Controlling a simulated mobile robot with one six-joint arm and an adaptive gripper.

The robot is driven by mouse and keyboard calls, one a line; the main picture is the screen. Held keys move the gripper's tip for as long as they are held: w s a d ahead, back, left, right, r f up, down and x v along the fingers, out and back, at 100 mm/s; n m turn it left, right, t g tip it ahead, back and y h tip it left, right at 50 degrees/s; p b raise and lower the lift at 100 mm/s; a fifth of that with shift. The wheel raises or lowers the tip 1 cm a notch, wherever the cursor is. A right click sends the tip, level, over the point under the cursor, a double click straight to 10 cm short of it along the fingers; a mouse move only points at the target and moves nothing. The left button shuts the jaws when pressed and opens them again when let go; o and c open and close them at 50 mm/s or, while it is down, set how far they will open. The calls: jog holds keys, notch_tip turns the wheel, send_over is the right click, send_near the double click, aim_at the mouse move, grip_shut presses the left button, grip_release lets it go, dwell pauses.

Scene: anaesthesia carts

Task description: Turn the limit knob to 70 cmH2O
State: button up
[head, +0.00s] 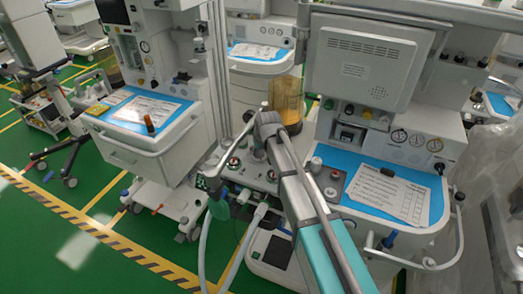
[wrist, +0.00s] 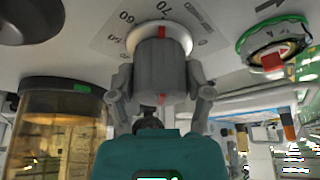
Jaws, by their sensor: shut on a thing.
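The limit knob (wrist: 162,68) is a grey cylinder with a red line, on a white round base with a printed scale beside it in the wrist view. The scale (wrist: 127,16) reads 60 at the upper left, and a figure that looks like 70 stands above the knob, near the red line. My gripper (wrist: 161,76) has one grey finger on each side of the knob and is shut on it. In the head view my arm hides the knob and the fingers.
An amber canister (wrist: 57,125) hangs left of my gripper, and it also shows in the head view (head: 287,98). A green-ringed dial with a red part (wrist: 272,58) is at the right. Carts with blue worktops (head: 375,190) stand on both sides. Hoses (head: 240,250) hang below.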

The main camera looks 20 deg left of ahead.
jog(key=shift+s+m, duration=0.1)
jog(key=shift+m, duration=0.2)
jog(key=o, duration=1.1)
jog(key=shift+o, duration=0.2)
jog(key=shift+d, duration=0.1)
